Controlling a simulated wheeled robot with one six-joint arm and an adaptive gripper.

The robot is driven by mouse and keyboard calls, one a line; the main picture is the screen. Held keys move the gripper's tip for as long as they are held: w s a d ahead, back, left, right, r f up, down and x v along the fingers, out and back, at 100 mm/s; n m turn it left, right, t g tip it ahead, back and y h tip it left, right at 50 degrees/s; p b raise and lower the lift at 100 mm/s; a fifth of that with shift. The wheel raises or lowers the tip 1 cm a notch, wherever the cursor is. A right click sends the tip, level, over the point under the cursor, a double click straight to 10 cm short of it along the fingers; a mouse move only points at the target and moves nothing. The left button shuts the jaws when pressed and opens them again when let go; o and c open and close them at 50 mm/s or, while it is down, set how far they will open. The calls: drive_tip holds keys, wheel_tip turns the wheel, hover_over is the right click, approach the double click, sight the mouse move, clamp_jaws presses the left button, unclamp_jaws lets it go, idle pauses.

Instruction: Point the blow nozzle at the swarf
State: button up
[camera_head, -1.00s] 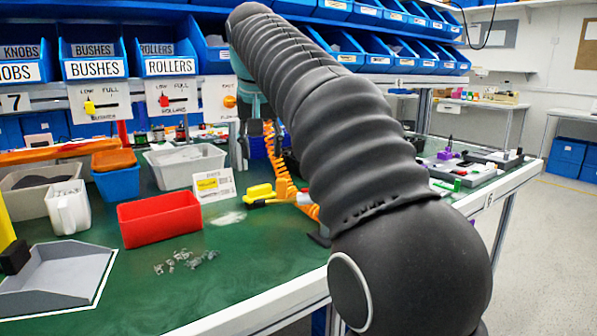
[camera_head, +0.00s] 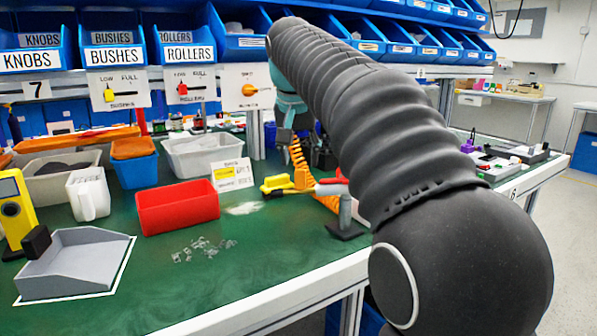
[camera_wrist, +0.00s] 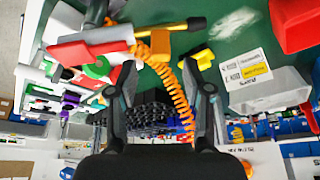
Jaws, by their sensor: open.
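In the head view, the yellow tip points left, roughly toward a pale powdery patch (camera_head: 243,208). Small shiny curled bits (camera_head: 203,249) lie in front of the red bin. I cannot tell for sure which of these is the swarf. My gripper (camera_wrist: 160,72) is open and empty, its fingers apart short of the nozzle; my arm partly hides it in the head view.
A red bin (camera_head: 177,207), a printed card (camera_head: 232,176) and a grey bin (camera_head: 201,150) stand near the patch. A grey scoop tray (camera_head: 75,265) is at front left. Rows of blue bins hang above.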

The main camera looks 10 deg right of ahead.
sight(300, 170)
drive_tip(key=shift+x, duration=2.4)
clamp_jaws()
